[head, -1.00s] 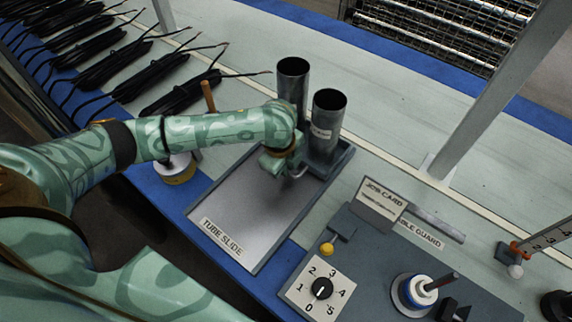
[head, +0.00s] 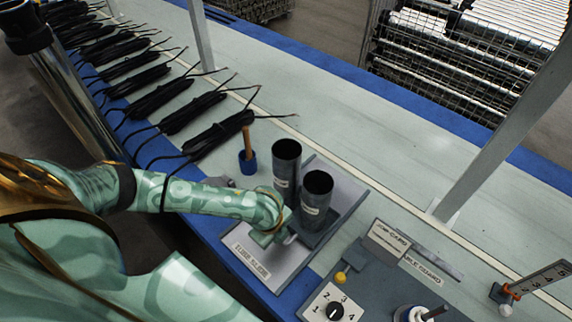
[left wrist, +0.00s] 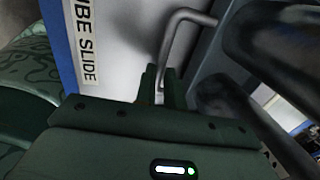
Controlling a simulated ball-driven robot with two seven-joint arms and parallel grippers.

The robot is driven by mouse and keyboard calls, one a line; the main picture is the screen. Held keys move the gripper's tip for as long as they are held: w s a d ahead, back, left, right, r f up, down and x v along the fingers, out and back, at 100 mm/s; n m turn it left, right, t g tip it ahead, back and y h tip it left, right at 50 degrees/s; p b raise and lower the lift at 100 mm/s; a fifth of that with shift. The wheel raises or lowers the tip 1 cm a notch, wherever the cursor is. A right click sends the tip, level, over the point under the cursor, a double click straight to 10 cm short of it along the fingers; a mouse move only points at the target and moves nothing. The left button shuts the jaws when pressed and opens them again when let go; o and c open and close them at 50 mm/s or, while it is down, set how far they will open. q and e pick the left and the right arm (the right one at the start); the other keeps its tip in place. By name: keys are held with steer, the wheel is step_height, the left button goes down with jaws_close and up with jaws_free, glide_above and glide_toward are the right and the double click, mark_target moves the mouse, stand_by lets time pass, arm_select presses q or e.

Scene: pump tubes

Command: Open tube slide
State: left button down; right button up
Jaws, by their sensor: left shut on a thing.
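The tube slide is a grey tray (head: 345,180) with a "TUBE SLIDE" label (head: 250,262) at its near end. Two dark upright tubes, the left one (head: 286,170) and the right one (head: 317,205), stand on its carriage around the tray's middle, with bare tray behind them. My left gripper (head: 284,238) is low in front of the tubes. In the left wrist view its fingers (left wrist: 160,88) are shut on the bent metal handle (left wrist: 178,30) of the slide. The arm hides part of the carriage in the head view. My right gripper is not in view.
A dial (head: 335,310), a yellow knob (head: 341,278) and a job card (head: 389,238) are right of the tray. A blue cup with a brown stick (head: 248,160) stands left of the tubes. Several black cable bundles (head: 215,138) line the left. A grey post (head: 495,115) rises at right.

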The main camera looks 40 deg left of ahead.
arm_select(q)
steer(key=s+p, duration=0.1)
steer(key=s, duration=0.2)
steer(key=s+p, duration=0.1)
steer(key=shift+s+a+r+p, duration=0.15)
steer(key=shift+a+p, duration=0.1)
steer(key=shift+p, duration=0.05)
steer(key=shift+s+p, duration=0.3)
steer(key=shift+s, duration=0.3)
steer(key=shift+f, duration=0.2)
steer(key=c, duration=1.5)
jaws_free()
steer(key=shift+a, duration=0.1)
